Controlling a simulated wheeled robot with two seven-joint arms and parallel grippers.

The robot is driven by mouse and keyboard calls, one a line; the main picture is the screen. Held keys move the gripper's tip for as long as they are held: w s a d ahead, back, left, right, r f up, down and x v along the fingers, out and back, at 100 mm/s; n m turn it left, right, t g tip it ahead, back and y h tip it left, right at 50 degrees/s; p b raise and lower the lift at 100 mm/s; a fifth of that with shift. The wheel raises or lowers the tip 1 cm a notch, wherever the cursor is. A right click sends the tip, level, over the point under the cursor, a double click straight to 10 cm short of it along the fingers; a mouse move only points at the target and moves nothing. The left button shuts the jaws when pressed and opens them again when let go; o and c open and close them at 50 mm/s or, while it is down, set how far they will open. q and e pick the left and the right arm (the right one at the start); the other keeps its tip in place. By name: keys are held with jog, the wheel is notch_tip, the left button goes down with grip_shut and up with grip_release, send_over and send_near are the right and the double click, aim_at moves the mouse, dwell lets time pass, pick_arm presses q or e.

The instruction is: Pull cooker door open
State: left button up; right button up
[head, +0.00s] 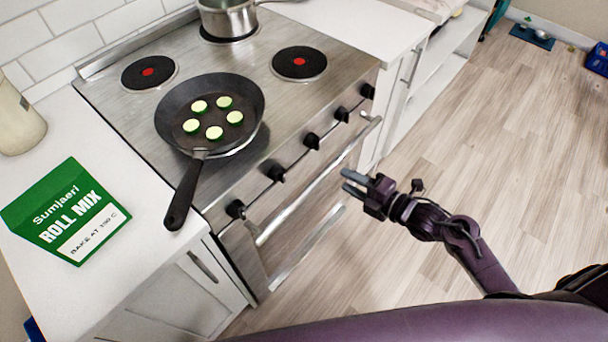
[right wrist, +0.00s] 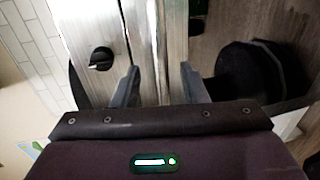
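The cooker (head: 240,180) has a steel front with a row of black knobs. Its door (head: 290,228) looks shut. A long bar handle (head: 300,198) runs across the door top. My right gripper (head: 347,181) is just in front of the handle, towards its right part. In the right wrist view its two fingers (right wrist: 160,84) are apart, with a bright metal strip, probably the handle, showing between and beyond them. I cannot tell whether they touch it. A black knob (right wrist: 101,59) shows left of the fingers. My left gripper is not in view.
A pan (head: 215,105) with green slices sits on the hob, its handle over the front left edge. A steel pot (head: 228,18) stands behind. A green roll mix box (head: 67,212) lies on the left counter.

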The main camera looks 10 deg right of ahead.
aim_at(332, 171)
jog(key=x, duration=0.3)
jog(key=shift+w+r, duration=0.1)
jog(key=shift+w, duration=0.25)
jog(key=x, duration=0.3)
jog(key=shift+w+a+p, duration=0.1)
jog(key=shift+p, duration=0.25)
jog(key=shift+w+a+f, duration=0.2)
jog(key=shift+f, duration=0.1)
jog(key=c, duration=0.8)
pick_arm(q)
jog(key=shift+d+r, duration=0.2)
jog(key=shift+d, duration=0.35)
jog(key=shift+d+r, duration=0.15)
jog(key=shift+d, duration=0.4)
pick_arm(e)
grip_shut()
